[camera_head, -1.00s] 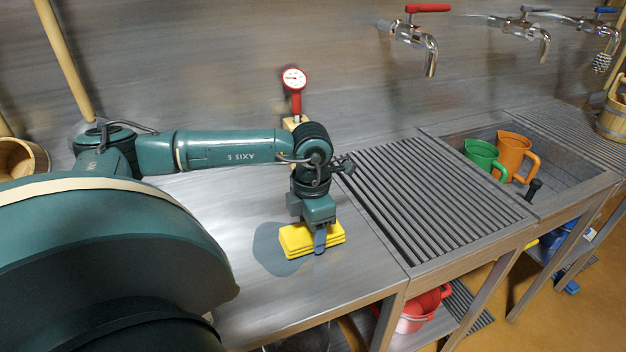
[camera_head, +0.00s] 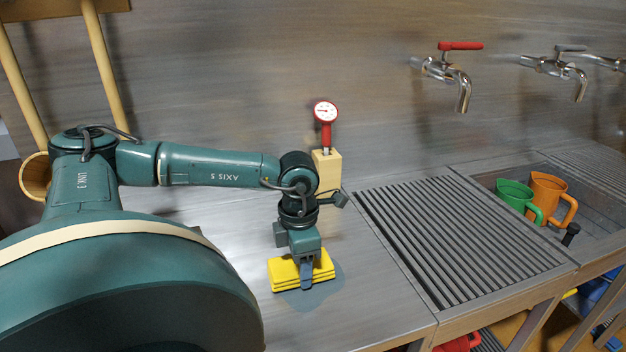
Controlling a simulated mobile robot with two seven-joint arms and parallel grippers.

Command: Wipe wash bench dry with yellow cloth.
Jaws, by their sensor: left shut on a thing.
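The yellow cloth (camera_head: 284,274) is a folded pad in the middle of the wash bench (camera_head: 378,301), a grey metal top. My left gripper (camera_head: 305,283) points down and is shut on the cloth, which looks pressed to the bench top. A darker wet patch (camera_head: 328,283) shows on the bench, mostly to the right of the cloth and partly hidden under it. My right gripper is not in view.
A red dial gauge (camera_head: 325,112) stands in a wooden block (camera_head: 327,170) behind my gripper. To the right are a slatted drainboard (camera_head: 455,235) and a sink with a green jug (camera_head: 514,196) and an orange jug (camera_head: 548,192). Taps, one red-handled (camera_head: 460,46), hang above.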

